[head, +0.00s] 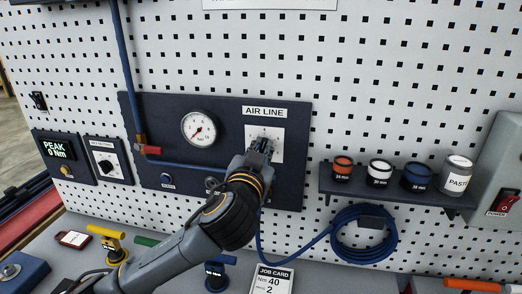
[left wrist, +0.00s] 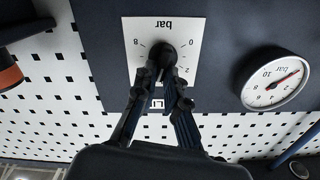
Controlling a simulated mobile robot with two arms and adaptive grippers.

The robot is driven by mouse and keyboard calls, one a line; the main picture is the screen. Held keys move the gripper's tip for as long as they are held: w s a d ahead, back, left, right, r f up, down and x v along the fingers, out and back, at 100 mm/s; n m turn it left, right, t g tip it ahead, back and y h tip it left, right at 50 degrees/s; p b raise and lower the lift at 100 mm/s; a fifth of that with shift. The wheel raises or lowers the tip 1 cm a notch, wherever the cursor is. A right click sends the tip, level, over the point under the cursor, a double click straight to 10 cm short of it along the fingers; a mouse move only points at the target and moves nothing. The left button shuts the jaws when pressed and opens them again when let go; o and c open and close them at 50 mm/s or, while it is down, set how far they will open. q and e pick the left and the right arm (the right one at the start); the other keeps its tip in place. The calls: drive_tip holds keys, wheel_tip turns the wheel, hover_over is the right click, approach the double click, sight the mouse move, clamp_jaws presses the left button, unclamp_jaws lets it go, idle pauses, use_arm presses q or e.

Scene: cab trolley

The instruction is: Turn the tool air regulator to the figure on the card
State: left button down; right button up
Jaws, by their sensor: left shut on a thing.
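The air line panel (head: 225,185) is dark blue and carries a white dial plate (head: 276,137) and a round pressure gauge (head: 199,128). My left gripper (head: 261,147) is at the plate and mostly hides the regulator knob there. In the left wrist view, which is upside down, my left gripper (left wrist: 165,73) is shut on the black knob (left wrist: 164,52), in the middle of the scale marked bar. The gauge (left wrist: 275,78) shows a red needle. The job card (head: 269,281) at the bottom reads Nm 40 and, below, 2. My right gripper is out of view.
A shelf (head: 395,188) right of the panel holds several sockets and a paste jar (head: 457,174). A coiled blue hose (head: 363,238) hangs below. A red valve handle (head: 152,150) is left of the gauge. A yellow-handled tool (head: 108,237) stands on the trolley top.

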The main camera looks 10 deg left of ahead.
use_arm(q)
drive_tip(key=shift+d+f+m+p, duration=0.2)
drive_tip(key=shift+m+p, duration=1.25)
drive_tip(key=shift+m, duration=0.95)
drive_tip(key=shift+d+f+m+p, duration=0.1)
drive_tip(key=shift+f+m+p, duration=0.1)
drive_tip(key=shift+m+p, duration=1.7)
drive_tip(key=shift+d+f+m+p, duration=0.2)
drive_tip(key=shift+m+p, duration=0.75)
drive_tip(key=shift+m, duration=1.95)
drive_tip(key=c, duration=1.4)
unclamp_jaws()
drive_tip(key=s, duration=1.2)
